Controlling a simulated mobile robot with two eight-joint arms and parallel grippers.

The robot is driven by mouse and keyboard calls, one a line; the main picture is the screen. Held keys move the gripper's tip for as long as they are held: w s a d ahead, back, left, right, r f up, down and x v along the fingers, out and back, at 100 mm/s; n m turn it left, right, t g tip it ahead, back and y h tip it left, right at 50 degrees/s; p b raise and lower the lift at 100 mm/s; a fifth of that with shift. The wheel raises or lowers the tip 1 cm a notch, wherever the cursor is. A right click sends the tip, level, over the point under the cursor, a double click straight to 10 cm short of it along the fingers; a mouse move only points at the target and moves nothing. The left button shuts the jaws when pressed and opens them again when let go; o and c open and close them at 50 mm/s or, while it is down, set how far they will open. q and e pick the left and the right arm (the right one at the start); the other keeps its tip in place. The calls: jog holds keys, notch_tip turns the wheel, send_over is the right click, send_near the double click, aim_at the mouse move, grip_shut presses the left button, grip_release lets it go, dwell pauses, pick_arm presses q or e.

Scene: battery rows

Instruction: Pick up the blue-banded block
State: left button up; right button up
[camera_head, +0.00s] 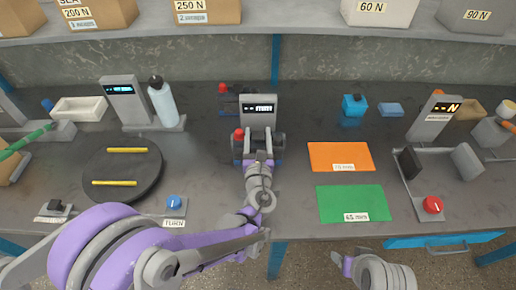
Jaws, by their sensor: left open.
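My left gripper (260,158) is in the middle of the bench, pointing away from me at the front of the grey gauge with the "mm" display (259,108). Its jaws are open. The gripper and wrist cover part of the dark piece (279,146) at the gauge's foot, where a little blue shows at the lower edge. I cannot tell whether that blue is a band on a block.
An orange mat (340,157) and a green mat (352,204) lie empty on the right. A grey fixture with a red knob (432,205) stands beyond them. A dark turntable (122,170) with two yellow sticks and a bottle (162,103) are on the left.

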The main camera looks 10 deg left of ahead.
pick_arm(q)
jog(key=w, duration=0.3)
jog(key=shift+a, duration=0.3)
jog(key=shift+s, duration=0.1)
grip_shut()
dwell(0.9)
